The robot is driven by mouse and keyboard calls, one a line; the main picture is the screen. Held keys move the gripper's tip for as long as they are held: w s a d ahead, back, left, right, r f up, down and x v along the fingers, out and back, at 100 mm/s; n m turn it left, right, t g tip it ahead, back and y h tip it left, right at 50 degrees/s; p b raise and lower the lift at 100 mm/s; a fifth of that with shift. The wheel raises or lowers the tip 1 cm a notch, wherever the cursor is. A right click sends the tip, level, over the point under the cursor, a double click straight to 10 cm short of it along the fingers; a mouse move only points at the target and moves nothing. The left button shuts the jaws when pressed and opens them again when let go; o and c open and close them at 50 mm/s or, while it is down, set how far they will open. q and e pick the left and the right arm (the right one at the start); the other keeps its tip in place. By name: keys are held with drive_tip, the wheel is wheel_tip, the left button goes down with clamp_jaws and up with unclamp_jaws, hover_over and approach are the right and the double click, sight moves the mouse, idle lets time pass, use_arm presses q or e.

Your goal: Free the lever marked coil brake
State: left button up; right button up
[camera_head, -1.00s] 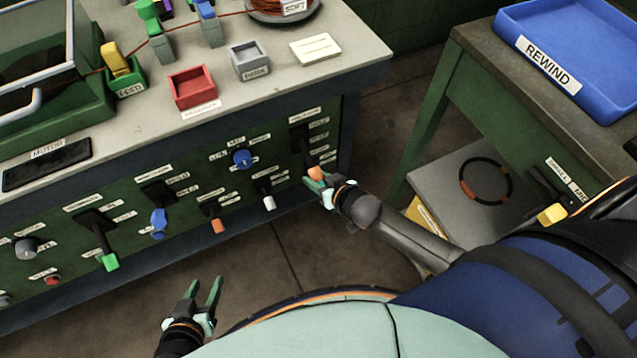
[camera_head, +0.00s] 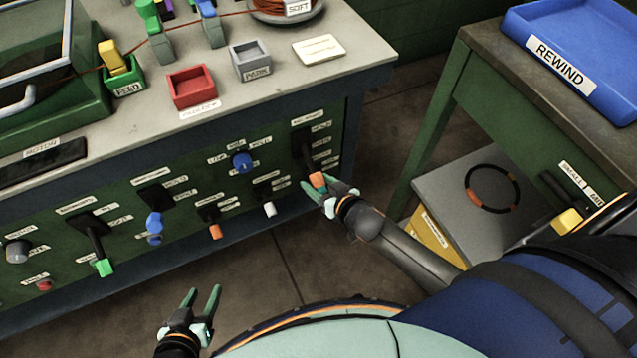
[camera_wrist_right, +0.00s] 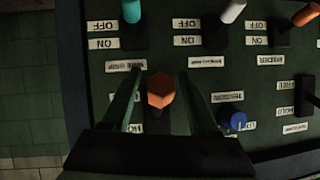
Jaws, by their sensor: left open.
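The orange-tipped lever (camera_head: 317,181) is at the right end of the green panel, in a black slot, its handle pointing down and outward. The small labels around it are too blurred to read, so I cannot confirm which is marked coil brake. My right gripper (camera_head: 321,188) is at this orange handle. In the right wrist view the orange handle (camera_wrist_right: 161,92) lies between the two fingers of the right gripper (camera_wrist_right: 160,78), with a gap on each side. My left gripper (camera_head: 203,289) is open and empty, in front of the panel, low in the view.
Other controls share the panel: a blue knob (camera_head: 242,161), a white-tipped switch (camera_head: 270,209), an orange-tipped switch (camera_head: 215,231), a blue-tipped lever (camera_head: 154,222) and a green-tipped lever (camera_head: 103,267). A side table with a blue REWIND tray (camera_head: 590,75) stands to the right.

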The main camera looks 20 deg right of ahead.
drive_tip(key=shift+o, duration=0.6)
drive_tip(key=shift+s, duration=0.1)
use_arm(q)
drive_tip(key=r+p, duration=0.1)
drive_tip(key=p, duration=0.2)
drive_tip(key=shift+s+a+r, duration=0.1)
drive_tip(key=shift+s+r, duration=0.15)
drive_tip(key=shift+r, duration=0.15)
use_arm(e)
drive_tip(key=v, duration=1.2)
drive_tip(key=shift+s, duration=0.2)
use_arm(q)
drive_tip(key=shift+w+r, duration=0.25)
drive_tip(key=shift+r, duration=0.05)
use_arm(e)
drive_tip(key=shift+r, duration=0.15)
use_arm(q)
drive_tip(key=s+a+r+y+p, duration=0.1)
drive_tip(key=a+r+p, duration=0.2)
drive_tip(key=r+p, duration=0.5)
drive_tip(key=p, duration=0.3)
drive_tip(key=shift+s+n, duration=0.35)
drive_tip(key=shift+n, duration=0.05)
use_arm(e)
drive_tip(key=s+a+r+n+g, duration=0.1)
drive_tip(key=s+a+r+g, duration=0.2)
drive_tip(key=s+r, duration=0.4)
drive_tip(key=shift+a+r+n, duration=0.2)
drive_tip(key=shift+a+n, duration=0.2)
